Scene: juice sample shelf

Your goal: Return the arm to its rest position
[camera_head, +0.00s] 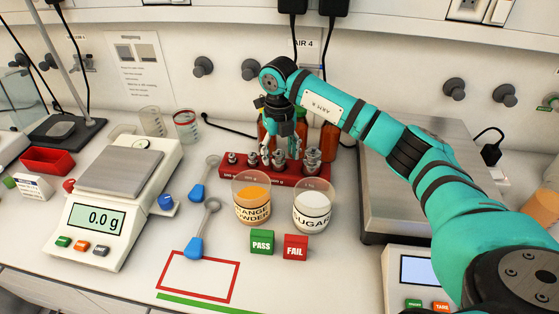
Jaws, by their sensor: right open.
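My right arm is teal with black bands and comes in from the right edge. Its gripper (281,150) points down near the back of the bench, over the red weight rack (232,172). The gripper is open, and I see nothing held in it. Metal weights (312,160) stand in the rack around and below the fingers. I cannot tell whether the fingertips touch them. Brown bottles (329,140) stand behind the gripper and are partly hidden by it. My left gripper does not show.
Jars of orange powder (252,212) and sugar (314,222) stand in front of the rack, with a green PASS block (262,241) and a red FAIL block (295,246). A scale (100,220) reading 0.0 g is left. A large metal platform (385,205) lies under my right arm.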

